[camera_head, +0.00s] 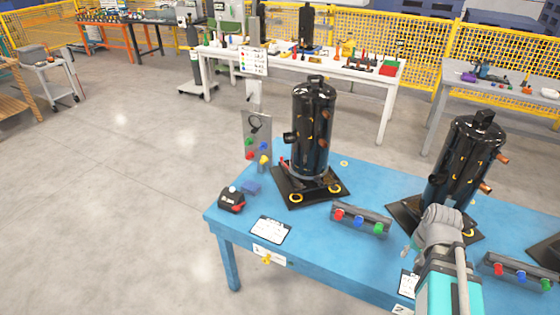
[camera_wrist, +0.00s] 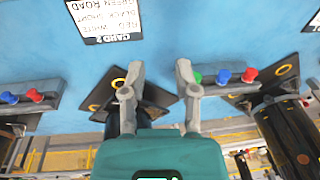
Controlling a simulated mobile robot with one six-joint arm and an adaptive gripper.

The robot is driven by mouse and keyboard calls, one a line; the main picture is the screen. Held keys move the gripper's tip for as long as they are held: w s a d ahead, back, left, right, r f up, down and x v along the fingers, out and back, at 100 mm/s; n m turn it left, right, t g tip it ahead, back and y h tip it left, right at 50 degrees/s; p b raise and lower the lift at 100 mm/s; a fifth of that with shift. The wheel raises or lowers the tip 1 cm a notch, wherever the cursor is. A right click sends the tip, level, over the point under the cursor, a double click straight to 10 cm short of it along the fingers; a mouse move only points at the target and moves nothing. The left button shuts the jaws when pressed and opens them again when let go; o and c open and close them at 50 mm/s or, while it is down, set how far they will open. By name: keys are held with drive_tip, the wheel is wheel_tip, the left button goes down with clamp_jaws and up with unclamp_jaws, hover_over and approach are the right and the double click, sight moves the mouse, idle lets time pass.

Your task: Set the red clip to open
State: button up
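Red clips show in several places, and I cannot tell which one the task means or its setting. One red clip (camera_head: 339,213) is at the left end of the middle rail, beside a blue (camera_head: 358,222) and a green clip (camera_head: 375,228); it shows at right in the wrist view (camera_wrist: 250,75). Another red clip (camera_head: 498,269) is on the right rail; it shows at left in the wrist view (camera_wrist: 35,95). My gripper (camera_wrist: 158,80) is open, its fingers apart with nothing between them, above the blue table between the two rails. It touches no clip.
Black compressors stand on dark base plates, one at the middle (camera_head: 313,130) and one at the right (camera_head: 468,165), close to my arm. A card (camera_head: 270,229) and a red-black device (camera_head: 231,200) lie on the blue table (camera_head: 305,245). The front left of the table is fairly clear.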

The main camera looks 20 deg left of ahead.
drive_tip(key=w+a+f+m+t+y+b, duration=0.1)
drive_tip(key=w+a+m+t+y+b, duration=0.3)
drive_tip(key=w+a, duration=0.6)
drive_tip(key=w+a+m+t+y+b, duration=0.2)
drive_tip(key=w+a+m+t+b, duration=0.3)
drive_tip(key=a, duration=0.9)
drive_tip(key=w+a+f+m+t+y+b, duration=0.1)
drive_tip(key=w+a+m+t+y+b, duration=0.15)
drive_tip(key=w+a+b, duration=0.75)
drive_tip(key=m+t+h+b, duration=0.5)
drive_tip(key=m+h+b, duration=0.3)
drive_tip(key=m, duration=1.4)
approach(281, 159)
drive_tip(key=s, duration=0.3)
drive_tip(key=shift+w+d+f+y+b, duration=0.1)
drive_tip(key=shift+w+d+y+b, duration=0.05)
drive_tip(key=shift+d+y+b, duration=0.3)
drive_tip(key=w, duration=0.4)
drive_tip(key=w+a, duration=0.1)
drive_tip(key=w, duration=0.4)
drive_tip(key=w+a, duration=0.1)
drive_tip(key=w, duration=0.3)
drive_tip(key=shift+w, duration=0.4)
clamp_jaws()
